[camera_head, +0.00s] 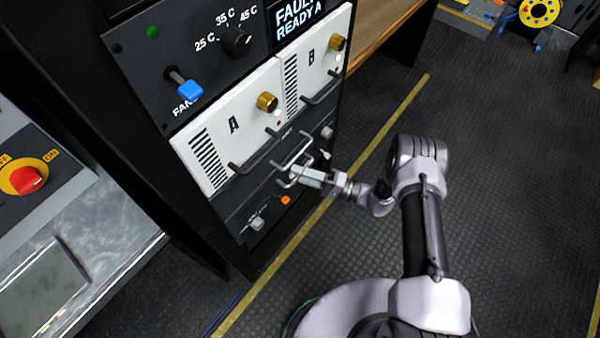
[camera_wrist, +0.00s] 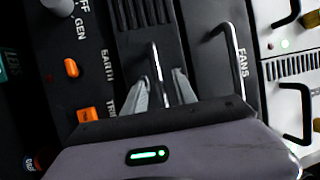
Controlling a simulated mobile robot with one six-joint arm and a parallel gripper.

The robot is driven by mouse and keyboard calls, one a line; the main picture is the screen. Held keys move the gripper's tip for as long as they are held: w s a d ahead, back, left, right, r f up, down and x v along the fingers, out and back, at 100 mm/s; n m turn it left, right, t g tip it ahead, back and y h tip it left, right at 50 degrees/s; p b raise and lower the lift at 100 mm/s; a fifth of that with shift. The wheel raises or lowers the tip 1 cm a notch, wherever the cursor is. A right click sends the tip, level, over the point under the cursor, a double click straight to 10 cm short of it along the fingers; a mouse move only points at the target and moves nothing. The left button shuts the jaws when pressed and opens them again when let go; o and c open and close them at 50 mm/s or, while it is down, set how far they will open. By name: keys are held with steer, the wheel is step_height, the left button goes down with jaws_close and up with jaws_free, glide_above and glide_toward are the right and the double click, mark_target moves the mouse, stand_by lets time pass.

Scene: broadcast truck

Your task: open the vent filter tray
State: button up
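The vent filter tray appears as a dark slotted front (camera_wrist: 148,18) in the wrist view, with a thin metal bar handle (camera_wrist: 156,62). My gripper (camera_wrist: 158,85) has its two pale fingers on either side of this handle, with gaps visible between fingers and bar. In the head view my gripper (camera_head: 297,174) is at the low dark part of the rack, and its fingers partly hide the tray front. The tray looks about flush with the panels beside it; I cannot tell whether it is slightly out.
A dark drawer marked FANS with its own bar handle (camera_wrist: 235,55) is close beside the tray. White modules A (camera_head: 222,150) and B (camera_head: 315,62) with handles are above. An orange switch (camera_head: 286,200) and a grey knob (camera_head: 256,223) are below. The floor (camera_head: 480,150) to the right is clear.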

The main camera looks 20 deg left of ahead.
jaws_close()
stand_by(1.3)
